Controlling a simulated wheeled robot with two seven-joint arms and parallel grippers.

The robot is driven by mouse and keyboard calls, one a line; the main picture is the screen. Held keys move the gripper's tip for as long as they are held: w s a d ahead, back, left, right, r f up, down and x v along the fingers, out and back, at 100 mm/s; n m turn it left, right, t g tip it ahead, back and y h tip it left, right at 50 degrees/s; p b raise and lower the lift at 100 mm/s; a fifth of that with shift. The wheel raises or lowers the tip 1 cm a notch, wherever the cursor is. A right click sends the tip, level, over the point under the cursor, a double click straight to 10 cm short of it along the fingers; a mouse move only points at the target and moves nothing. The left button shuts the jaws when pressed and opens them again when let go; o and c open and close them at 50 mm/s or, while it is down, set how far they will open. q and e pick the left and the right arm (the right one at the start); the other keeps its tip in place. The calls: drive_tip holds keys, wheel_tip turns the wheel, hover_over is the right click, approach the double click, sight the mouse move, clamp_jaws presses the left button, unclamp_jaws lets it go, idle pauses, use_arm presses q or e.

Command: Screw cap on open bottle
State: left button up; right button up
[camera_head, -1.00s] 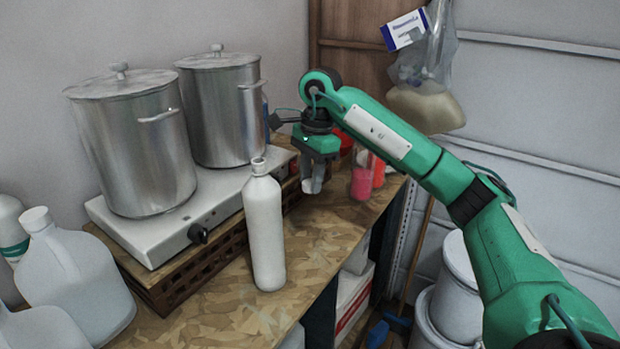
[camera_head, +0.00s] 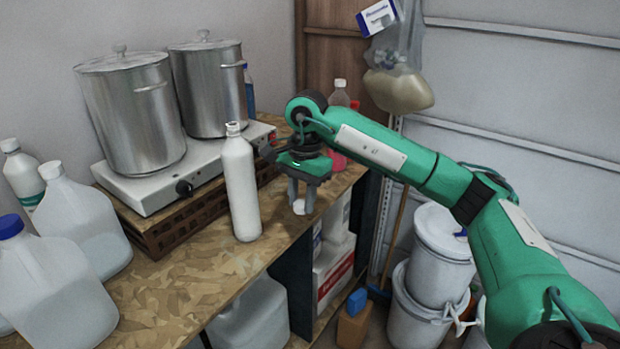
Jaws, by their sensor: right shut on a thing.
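A tall white bottle (camera_head: 240,190) stands upright on the wooden worktop, near its front edge. Its narrow neck points up; whether the mouth is open is too small to tell. My right gripper (camera_head: 300,205) is just right of the bottle, apart from it, pointing down near the worktop edge. Its fingers are shut on a small white piece that looks like the cap (camera_head: 299,207). The cap is lower than the bottle's top. My left gripper is not in view.
Two steel pots (camera_head: 133,115) stand on a hot plate (camera_head: 150,190) behind the bottle. Large white jugs (camera_head: 55,275) crowd the left. Bottles with red contents stand behind my right gripper. White buckets (camera_head: 440,250) are on the floor at right. The front worktop is bare.

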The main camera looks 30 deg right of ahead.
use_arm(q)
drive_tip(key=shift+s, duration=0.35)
use_arm(e)
drive_tip(key=s+a+f+n, duration=0.5)
drive_tip(key=s+f+n, duration=0.1)
drive_tip(key=f, duration=0.2)
drive_tip(key=s+a+f+n+g+h, duration=0.1)
drive_tip(key=s+a+f+n, duration=0.5)
drive_tip(key=f+n, duration=0.1)
drive_tip(key=shift+f+n, duration=0.3)
drive_tip(key=shift+f, duration=0.4)
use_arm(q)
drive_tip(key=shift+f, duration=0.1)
use_arm(e)
drive_tip(key=shift+s+d, duration=0.1)
